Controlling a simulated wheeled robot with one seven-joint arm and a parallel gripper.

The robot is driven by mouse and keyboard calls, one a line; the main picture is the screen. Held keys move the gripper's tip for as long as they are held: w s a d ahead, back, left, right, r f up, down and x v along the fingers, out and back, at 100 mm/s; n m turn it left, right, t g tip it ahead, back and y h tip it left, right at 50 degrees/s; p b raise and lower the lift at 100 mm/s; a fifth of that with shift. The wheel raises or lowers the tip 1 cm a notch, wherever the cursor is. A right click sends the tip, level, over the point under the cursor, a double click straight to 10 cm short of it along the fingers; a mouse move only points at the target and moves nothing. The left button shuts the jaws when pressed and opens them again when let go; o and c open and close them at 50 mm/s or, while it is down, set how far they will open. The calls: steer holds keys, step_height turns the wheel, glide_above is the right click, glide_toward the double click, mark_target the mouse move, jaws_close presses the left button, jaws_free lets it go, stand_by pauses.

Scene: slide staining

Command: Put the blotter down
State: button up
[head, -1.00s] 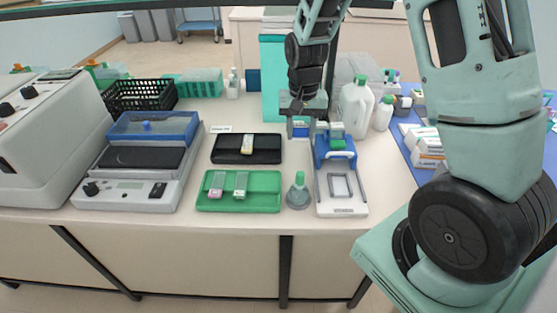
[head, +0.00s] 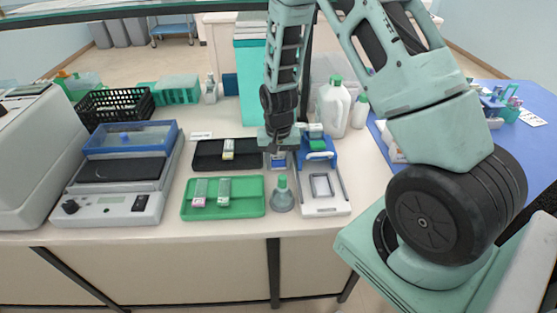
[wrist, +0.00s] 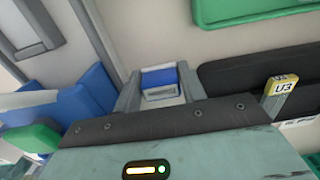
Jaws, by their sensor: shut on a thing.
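My gripper (head: 278,159) points down between the black tray and the blue-and-white device. It is shut on the blotter, a small block with a blue top and a pale lower part. The blotter shows in the head view (head: 278,163) and between the two fingers in the wrist view (wrist: 159,79). It is low, close to the white bench top; I cannot tell whether its underside touches. The fingers hide its sides.
The black tray (head: 243,160) with a labelled slide stands left of the gripper. The green tray (head: 240,206) with two slides and a green-capped flask (head: 283,197) are nearer. The blue-and-white device (head: 333,203) is close on the right. White bottles (head: 333,108) stand behind.

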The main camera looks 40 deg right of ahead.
mark_target(278, 159)
steer(key=shift+f, duration=0.15)
steer(key=o, duration=0.8)
steer(key=shift+o, duration=0.2)
step_height(278, 159, up, 12)
steer(key=b, duration=0.2)
steer(key=s+a+r+n+y, duration=0.1)
steer(key=s+a+r+n, duration=0.2)
steer(key=s+a+n, duration=0.5)
steer(key=s+a+r+n, duration=0.1)
steer(key=s+a+r, duration=0.35)
steer(key=a, duration=0.75)
steer(key=s+a+n, duration=0.4)
steer(key=s+n, duration=0.1)
steer(key=s, duration=0.6)
steer(key=shift+s+n, duration=0.2)
steer(key=shift+n, duration=0.1)
